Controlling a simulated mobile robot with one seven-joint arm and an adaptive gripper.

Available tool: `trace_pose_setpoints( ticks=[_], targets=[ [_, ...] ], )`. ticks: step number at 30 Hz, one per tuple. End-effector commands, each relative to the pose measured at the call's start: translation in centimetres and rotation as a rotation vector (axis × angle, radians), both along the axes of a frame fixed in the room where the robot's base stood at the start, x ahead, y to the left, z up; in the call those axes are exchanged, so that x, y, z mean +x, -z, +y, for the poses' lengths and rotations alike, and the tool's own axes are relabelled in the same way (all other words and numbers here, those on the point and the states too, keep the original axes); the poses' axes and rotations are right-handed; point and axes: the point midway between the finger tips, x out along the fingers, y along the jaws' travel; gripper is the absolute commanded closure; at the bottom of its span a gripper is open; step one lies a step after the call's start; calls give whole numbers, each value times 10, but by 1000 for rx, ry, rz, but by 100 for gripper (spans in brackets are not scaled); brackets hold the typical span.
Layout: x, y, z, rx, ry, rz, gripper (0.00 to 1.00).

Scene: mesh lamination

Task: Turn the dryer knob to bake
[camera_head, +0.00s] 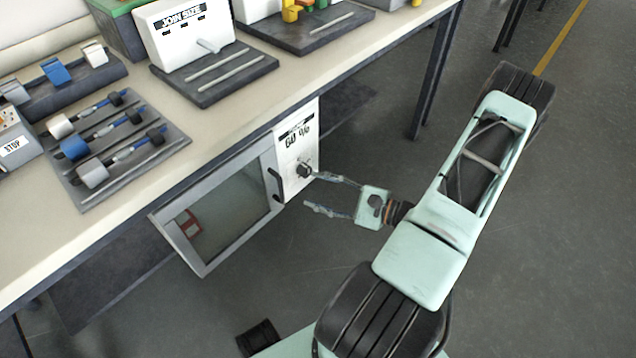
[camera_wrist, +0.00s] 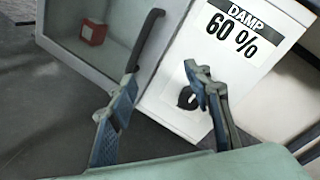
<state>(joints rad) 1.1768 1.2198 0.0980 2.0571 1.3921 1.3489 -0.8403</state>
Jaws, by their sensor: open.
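The dryer (camera_head: 207,268) hangs under the workbench, its glass door shut, with a dark vertical handle (camera_head: 275,186) at the door's right edge. Its white panel (camera_head: 296,138) reads "DAMP 60 %" in the wrist view (camera_wrist: 233,33). The small dark dryer knob (camera_head: 304,171) sits low on this panel; in the wrist view it (camera_wrist: 187,98) is partly hidden behind my right finger. My gripper (camera_head: 312,192) is open and empty in front of the panel. In the wrist view its fingers (camera_wrist: 158,92) are spread, one near the handle, one over the knob. Contact cannot be told.
A red block (camera_wrist: 93,33) shows behind the dryer's glass. The workbench top (camera_head: 215,125) above carries a "JOIN SIZE" stand (camera_head: 185,35), a rack of rollers (camera_head: 112,145) and other fixtures. The grey floor (camera_head: 560,220) right of my arm is clear.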

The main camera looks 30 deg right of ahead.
Motion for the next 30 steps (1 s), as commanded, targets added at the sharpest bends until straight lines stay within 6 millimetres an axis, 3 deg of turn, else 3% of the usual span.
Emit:
trace_pose_setpoints(
  ticks=[1,3,10,14,24,30],
  targets=[
    [-2,22,-12,35,78,-18,54],
    [-3,34,-25,62,162,-39,54],
    [-3,49,-45,97,287,-71,54],
    [8,49,-42,96,288,-72,54],
    [67,50,-19,96,284,-72,54],
    [90,49,-11,96,285,-71,54]
  ],
)
